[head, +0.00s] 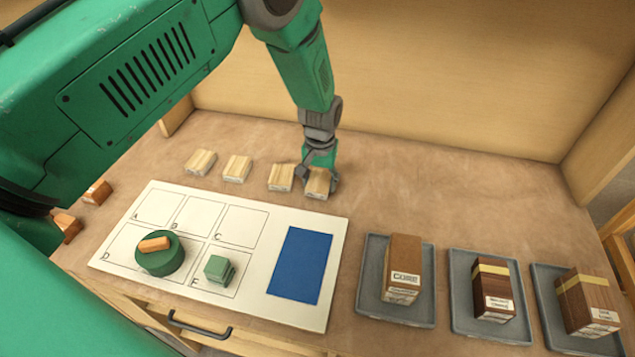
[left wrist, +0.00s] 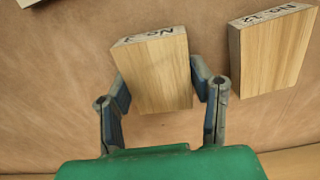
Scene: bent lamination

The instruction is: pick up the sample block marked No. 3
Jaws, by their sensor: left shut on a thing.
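Several pale wooden sample blocks stand in a row at the back of the table. My left gripper (head: 319,178) is shut on the rightmost block (head: 316,187), with a finger on each side. In the left wrist view the held block (left wrist: 158,72) sits between the fingers; its end label starts with "No.", but I cannot read its number surely. The neighbouring block (head: 281,177) is apart from it; it shows at the right of the wrist view (left wrist: 272,52) with a "No." label, also hard to read. Two more blocks (head: 237,168) (head: 200,162) stand farther left. My right gripper is not in view.
In front lies a white board (head: 335,262) with lettered squares, a blue patch (head: 300,265), a green disc (head: 166,262) and a green block (head: 219,270). Grey trays (head: 372,272) with dark wood blocks stand at right. Orange-brown pieces (head: 97,191) lie at left.

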